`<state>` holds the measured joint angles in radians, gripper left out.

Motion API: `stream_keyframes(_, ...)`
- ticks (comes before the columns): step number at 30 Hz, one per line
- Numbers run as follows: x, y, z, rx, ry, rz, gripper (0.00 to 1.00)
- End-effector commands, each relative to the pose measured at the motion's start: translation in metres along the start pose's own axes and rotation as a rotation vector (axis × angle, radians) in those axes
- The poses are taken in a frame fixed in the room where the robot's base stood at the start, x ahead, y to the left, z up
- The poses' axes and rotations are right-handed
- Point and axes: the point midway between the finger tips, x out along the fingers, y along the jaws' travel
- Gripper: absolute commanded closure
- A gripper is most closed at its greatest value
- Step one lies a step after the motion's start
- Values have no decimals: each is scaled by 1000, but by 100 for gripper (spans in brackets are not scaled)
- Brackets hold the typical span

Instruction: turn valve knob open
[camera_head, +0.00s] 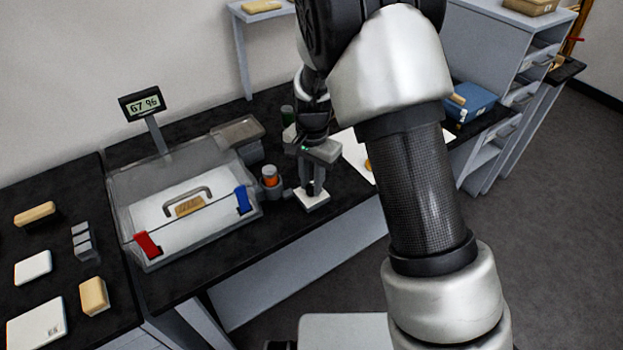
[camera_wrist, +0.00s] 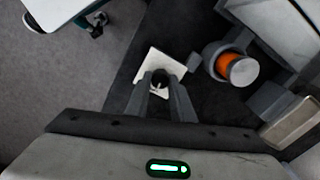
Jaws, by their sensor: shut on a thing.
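A dark round knob (camera_wrist: 160,76) stands on a small white square plate (camera_wrist: 150,60), seen in the wrist view. My gripper (camera_wrist: 160,88) has its two grey fingers on either side of the knob and is shut on it. In the head view my gripper (camera_head: 313,188) points down over the white plate (camera_head: 312,202) on the black bench, near its front edge. There the knob is mostly hidden by the fingers. I cannot read the knob's turn angle.
A grey fitting with an orange band (camera_head: 269,178) stands just left of my gripper. Further left is a clear-lidded case (camera_head: 130,203) with red and blue clips (camera_head: 148,245). A display (camera_head: 143,102) rises behind it. A blue bin (camera_head: 472,105) sits right.

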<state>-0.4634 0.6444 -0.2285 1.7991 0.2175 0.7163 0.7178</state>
Motion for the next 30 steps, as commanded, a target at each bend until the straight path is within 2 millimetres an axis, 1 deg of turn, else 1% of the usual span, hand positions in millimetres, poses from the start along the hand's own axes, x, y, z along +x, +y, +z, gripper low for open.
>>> stream_keyframes(1, -2, -1, -1, 33, 3, -2, 100)
stream_keyframes(6, -2, -1, -1, 131, 3, -2, 100)
stream_keyframes(12, -1, -1, -1, 201, 4, -2, 100)
stream_keyframes(29, -1, -1, -1, 234, 4, -3, 100)
stream_keyframes(30, -1, -1, -1, 234, 4, -3, 77)
